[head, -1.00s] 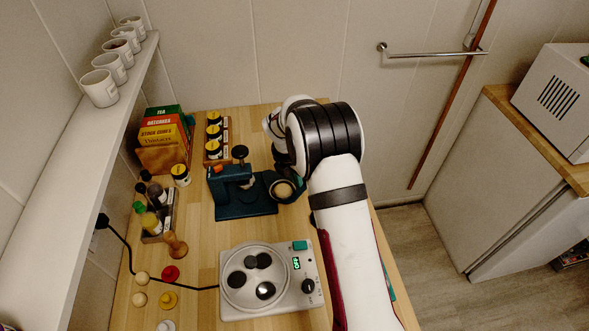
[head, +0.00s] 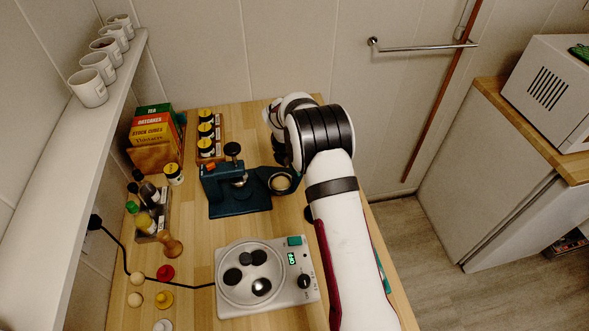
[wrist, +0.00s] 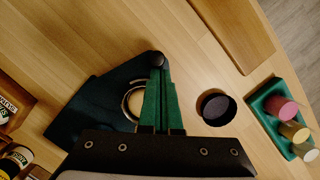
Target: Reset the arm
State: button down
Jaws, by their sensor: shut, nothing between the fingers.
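My gripper (wrist: 158,75) shows in the wrist view with its green fingers together and nothing between them. It is above the wooden table, over or just beside a dark blue-green press stand (wrist: 85,112) with a metal ring. How high it is above the stand I cannot tell. In the head view my arm (head: 335,215) reaches up from the lower right and bends over at the table's far right side. The gripper itself is hidden there. The same stand (head: 225,198) is left of the arm's bend, with its ring close to the arm.
A hotplate (head: 303,299) with dark discs is left of my arm. Jars (head: 206,147), boxes (head: 153,143) and a bottle rack (head: 152,228) line the left side. A dark round cup (wrist: 216,107) and a green tray (wrist: 264,102) with colored pieces lie right of the fingers.

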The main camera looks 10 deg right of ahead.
jog(key=s+v, duration=0.1)
jog(key=v, duration=0.9)
jog(key=s+r+m+y, duration=0.1)
jog(key=s+r+m, duration=0.7)
jog(key=s+m, duration=0.45)
jog(key=s+a+m+g+y, duration=0.2)
jog(key=s+a+m, duration=0.1)
jog(key=s+m, duration=1.6)
jog(key=s, duration=0.6)
jog(key=shift+s+a+y, duration=0.15)
jog(key=shift+a+y, duration=0.1)
jog(key=shift+y, duration=0.15)
